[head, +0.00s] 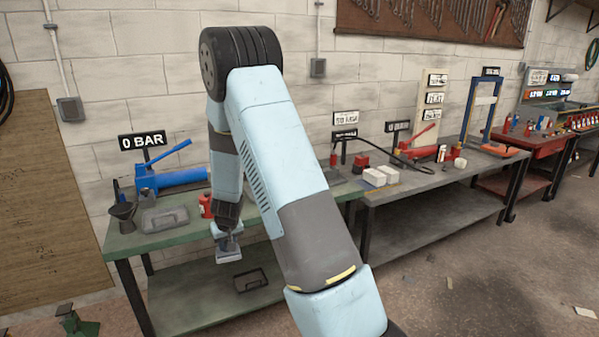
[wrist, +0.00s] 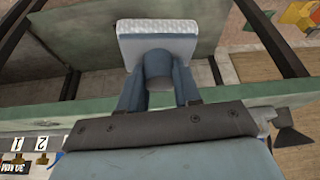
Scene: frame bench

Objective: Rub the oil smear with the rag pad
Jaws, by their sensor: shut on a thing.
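My gripper (head: 229,240) is shut on the rag pad (head: 229,254), in front of the green bench's front edge in the head view. In the wrist view, my gripper (wrist: 157,80) grips the grey-blue knob of the pad (wrist: 157,27). The pad's white quilted layer faces away from the fingers, with nothing visibly touching it. I cannot make out the oil smear in either view; my arm hides part of the bench.
The green bench (head: 130,240) carries a blue pump (head: 175,178), a grey tray (head: 165,219), a dark funnel (head: 122,213) and a red can (head: 206,205). A small dark tray (head: 250,280) lies on its lower shelf. A grey bench (head: 430,181) stands to the right.

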